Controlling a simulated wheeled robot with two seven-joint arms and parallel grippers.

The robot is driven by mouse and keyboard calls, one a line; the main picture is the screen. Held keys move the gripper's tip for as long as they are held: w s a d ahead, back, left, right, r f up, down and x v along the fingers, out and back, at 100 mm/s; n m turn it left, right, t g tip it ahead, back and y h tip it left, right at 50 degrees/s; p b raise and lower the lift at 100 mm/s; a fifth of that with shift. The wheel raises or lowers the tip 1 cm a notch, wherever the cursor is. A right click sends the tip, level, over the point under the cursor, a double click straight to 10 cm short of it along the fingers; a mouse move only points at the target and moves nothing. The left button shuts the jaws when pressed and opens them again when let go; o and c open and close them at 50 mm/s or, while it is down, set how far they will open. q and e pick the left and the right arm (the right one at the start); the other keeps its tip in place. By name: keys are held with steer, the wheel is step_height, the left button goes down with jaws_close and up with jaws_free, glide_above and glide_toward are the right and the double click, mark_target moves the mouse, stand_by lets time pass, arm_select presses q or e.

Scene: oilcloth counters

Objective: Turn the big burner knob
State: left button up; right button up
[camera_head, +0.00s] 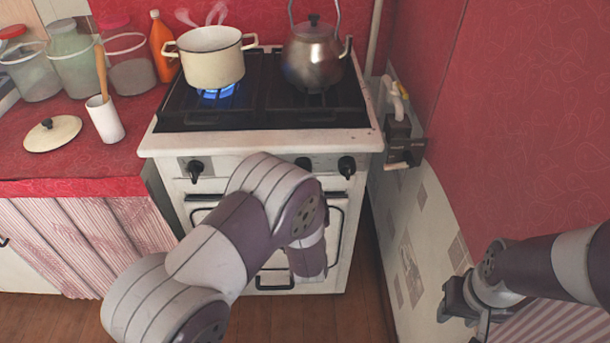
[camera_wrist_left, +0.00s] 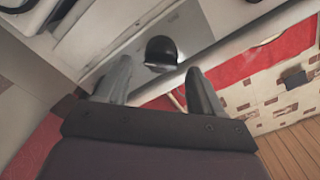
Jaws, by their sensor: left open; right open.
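The stove (camera_head: 265,165) has several dark knobs on its white front: one at the left (camera_head: 195,171), one in the middle (camera_head: 303,163) partly covered by my left arm, and one at the right (camera_head: 347,166). Nothing visible marks which is the big burner's. In the left wrist view, my left gripper (camera_wrist_left: 158,66) is open, with a black knob (camera_wrist_left: 162,52) just beyond and between its fingertips. I cannot tell whether they touch. In the head view my left arm hides this gripper. My right gripper (camera_head: 462,303) is open and empty at lower right.
A cream pot (camera_head: 211,57) steams over a blue flame. A metal kettle (camera_head: 314,55) stands on the right burner. Jars and a white cup (camera_head: 105,119) stand on the red counter (camera_head: 60,170). A tiled wall (camera_head: 420,215) borders the stove's right side.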

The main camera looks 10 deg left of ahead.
arm_select(q)
steer(key=v, duration=1)
steer(key=shift+p, duration=0.45)
